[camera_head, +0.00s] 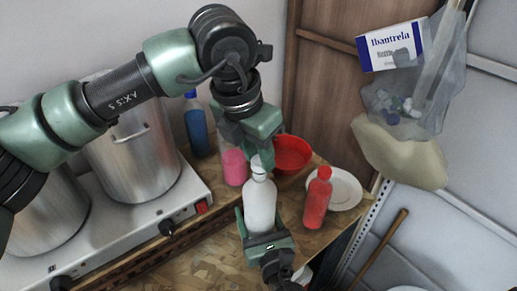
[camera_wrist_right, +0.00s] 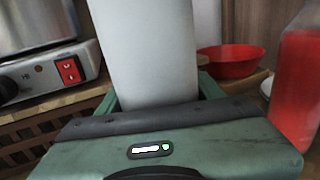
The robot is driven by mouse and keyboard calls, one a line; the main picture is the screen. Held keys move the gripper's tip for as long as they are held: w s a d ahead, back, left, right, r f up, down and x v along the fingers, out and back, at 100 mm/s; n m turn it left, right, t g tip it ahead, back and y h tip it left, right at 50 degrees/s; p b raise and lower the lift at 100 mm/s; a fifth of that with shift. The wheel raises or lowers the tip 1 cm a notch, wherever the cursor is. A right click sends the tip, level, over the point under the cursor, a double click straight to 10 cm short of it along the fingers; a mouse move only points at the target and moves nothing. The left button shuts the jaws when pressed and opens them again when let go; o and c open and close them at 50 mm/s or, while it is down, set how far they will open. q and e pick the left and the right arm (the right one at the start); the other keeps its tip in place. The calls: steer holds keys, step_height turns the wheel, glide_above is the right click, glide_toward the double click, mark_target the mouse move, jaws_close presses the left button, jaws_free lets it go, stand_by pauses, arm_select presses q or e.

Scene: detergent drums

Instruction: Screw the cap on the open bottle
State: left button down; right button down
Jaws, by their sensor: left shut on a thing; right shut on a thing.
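A white bottle (camera_head: 260,206) stands upright over the wooden worktop in the head view. My right gripper (camera_head: 264,232) is shut around its lower body from the near side, and the bottle's pale body also fills the middle of the right wrist view (camera_wrist_right: 146,50). My left gripper (camera_head: 258,150) comes down from above, shut on a small white cap (camera_head: 257,163) at the bottle's top. The cap is in line with the neck. The fingers partly hide it, and I cannot tell whether it is seated on the thread.
A pink bottle (camera_head: 234,168) and a blue bottle (camera_head: 198,130) stand behind. A red bowl (camera_head: 292,154), a red bottle (camera_head: 317,201) and a white plate (camera_head: 347,189) are to the right. Steel pots (camera_head: 132,160) sit on a hotplate (camera_head: 192,207) at left.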

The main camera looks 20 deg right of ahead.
arm_select(q)
steer(key=shift+f, duration=0.35)
steer(key=shift+f, duration=0.6)
stand_by(0.3)
